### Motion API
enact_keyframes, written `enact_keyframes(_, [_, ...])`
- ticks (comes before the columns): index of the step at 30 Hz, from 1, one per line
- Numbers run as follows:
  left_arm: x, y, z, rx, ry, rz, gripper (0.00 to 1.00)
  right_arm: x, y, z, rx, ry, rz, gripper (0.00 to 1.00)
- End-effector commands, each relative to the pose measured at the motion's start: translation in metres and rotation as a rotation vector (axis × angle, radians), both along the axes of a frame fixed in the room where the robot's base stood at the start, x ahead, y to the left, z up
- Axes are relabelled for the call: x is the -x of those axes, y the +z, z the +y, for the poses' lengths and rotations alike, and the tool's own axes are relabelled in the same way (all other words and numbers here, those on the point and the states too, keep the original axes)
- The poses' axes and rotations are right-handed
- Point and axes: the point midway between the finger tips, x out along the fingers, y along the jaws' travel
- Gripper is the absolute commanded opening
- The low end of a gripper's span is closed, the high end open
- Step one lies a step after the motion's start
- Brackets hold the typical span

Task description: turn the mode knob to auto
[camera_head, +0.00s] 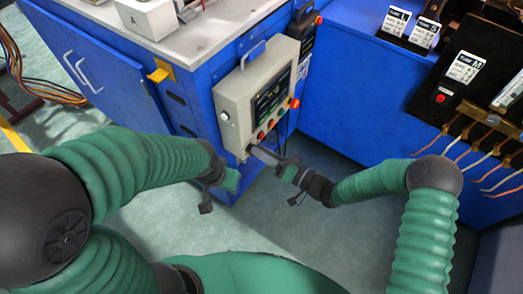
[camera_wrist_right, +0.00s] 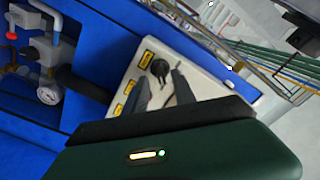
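A beige control box (camera_head: 232,97) hangs on the side of the blue cabinet, with a screen and several coloured buttons. In the right wrist view its panel (camera_wrist_right: 200,82) carries a black knob (camera_wrist_right: 160,68) and yellow labels too small to read. My right gripper (camera_wrist_right: 163,76) is open, its two dark fingers apart with the knob between or just beyond the tips; contact cannot be told. In the head view the right gripper (camera_head: 256,152) reaches the box's lower edge, where the knob is not clear. My left gripper (camera_head: 212,194) is low, left of the box; its fingers are unclear.
A white worktop (camera_head: 205,35) tops the blue cabinet (camera_head: 105,85). A second blue bench (camera_head: 350,85) with cables and label cards stands at right. A pressure gauge (camera_wrist_right: 48,94) and pipes show left in the wrist view. The floor (camera_head: 290,225) in front is clear.

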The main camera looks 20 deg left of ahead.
Motion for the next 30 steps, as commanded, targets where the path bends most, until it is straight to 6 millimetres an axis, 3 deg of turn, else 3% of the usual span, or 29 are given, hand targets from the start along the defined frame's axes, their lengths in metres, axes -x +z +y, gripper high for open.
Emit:
enact_keyframes(5, [0.0,0.011,0.0,0.0,0.0,0.0,0.36,0.011,0.002,-0.035,0.003,-0.003,0.003,0.32])
enact_keyframes(12, [0.0,0.025,0.0,0.0,0.0,0.0,0.36,0.035,0.002,-0.102,0.001,-0.006,0.003,0.32])
enact_keyframes(18, [0.0,0.031,0.0,0.0,0.0,0.0,0.36,0.05,0.001,-0.142,0.0,-0.004,0.001,0.32])
enact_keyframes(23, [0.0,0.032,0.0,0.0,0.0,0.0,0.36,0.055,0.0,-0.153,0.0,-0.001,0.001,0.32])
enact_keyframes(30, [0.0,0.032,0.0,0.0,0.0,0.0,0.36,0.055,-0.001,-0.153,0.0,-0.001,0.001,0.32])
